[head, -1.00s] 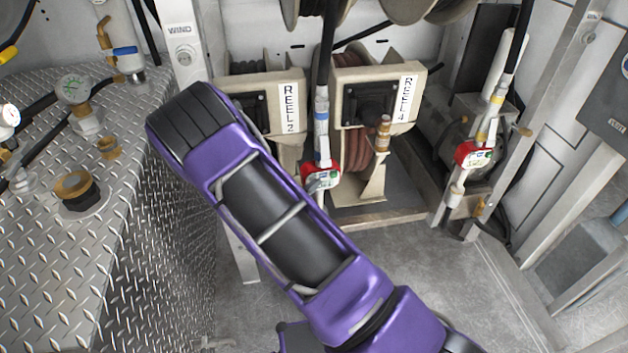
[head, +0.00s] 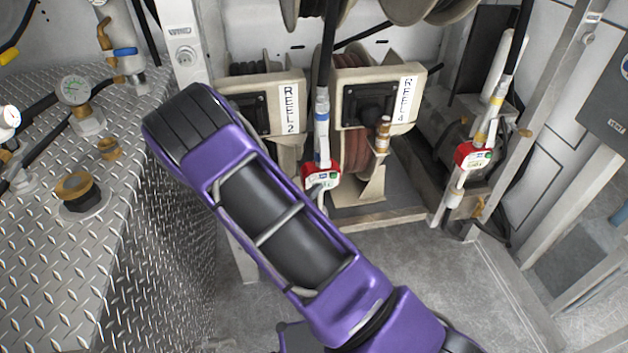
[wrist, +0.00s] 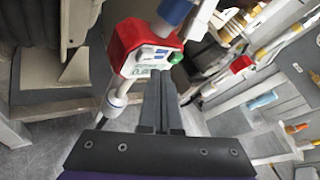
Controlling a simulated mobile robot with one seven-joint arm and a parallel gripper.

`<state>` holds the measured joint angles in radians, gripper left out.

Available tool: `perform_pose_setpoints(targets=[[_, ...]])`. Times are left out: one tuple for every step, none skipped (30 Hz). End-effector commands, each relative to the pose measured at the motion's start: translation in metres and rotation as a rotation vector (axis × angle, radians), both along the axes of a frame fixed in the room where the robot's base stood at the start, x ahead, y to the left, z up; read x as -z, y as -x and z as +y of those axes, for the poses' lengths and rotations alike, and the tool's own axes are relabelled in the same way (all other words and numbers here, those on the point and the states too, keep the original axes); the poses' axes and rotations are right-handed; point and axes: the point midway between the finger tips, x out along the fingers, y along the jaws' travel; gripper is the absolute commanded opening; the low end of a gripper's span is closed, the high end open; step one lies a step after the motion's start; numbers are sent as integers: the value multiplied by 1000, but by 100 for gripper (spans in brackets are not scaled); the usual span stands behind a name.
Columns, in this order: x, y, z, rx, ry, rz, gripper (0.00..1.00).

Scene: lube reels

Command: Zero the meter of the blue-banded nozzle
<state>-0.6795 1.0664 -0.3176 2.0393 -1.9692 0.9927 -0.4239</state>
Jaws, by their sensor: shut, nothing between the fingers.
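The blue-banded nozzle (head: 322,122) hangs upright in front of the reels, with a blue band on its light tube. Its red meter (head: 309,175) has a white face with a green button, and my arm stands close to its left side. In the wrist view the red meter (wrist: 131,38) shows near and large, with a small display and a green button (wrist: 176,57). My gripper (wrist: 160,76) is shut and empty, its fingertips just below and beside the green button. I cannot tell whether they touch it. The head view does not show my fingertips clearly.
A yellow-banded nozzle with a red meter (head: 473,156) hangs at the right. Reel 2 (head: 262,105) and reel 4 (head: 378,95) stand behind. A diamond-plate top (head: 60,270) with brass fittings fills the left. The floor at the front right is clear.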

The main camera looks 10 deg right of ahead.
Motion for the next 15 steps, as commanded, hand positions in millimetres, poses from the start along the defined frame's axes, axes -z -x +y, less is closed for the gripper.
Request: perform_pose_setpoints(targets=[[0, 1, 0, -1, 0, 0, 0], [0, 2, 0, -1, 0, 0, 0], [0, 2, 0, -1, 0, 0, 0], [0, 2, 0, -1, 0, 0, 0], [0, 2, 0, -1, -1, -1, 0], [0, 2, 0, -1, -1, 0, 0], [0, 2, 0, -1, -1, 0, 0], [0, 2, 0, -1, -1, 0, 0], [0, 2, 0, -1, -1, 0, 0], [0, 2, 0, -1, -1, 0, 0], [0, 3, 0, -1, 0, 0, 0], [0, 5, 0, -1, 0, 0, 0], [0, 7, 0, 0, -1, 1, 0], [0, 10, -1, 0, 0, 1, 0], [-1, 14, -1, 0, 1, 1, 0]])
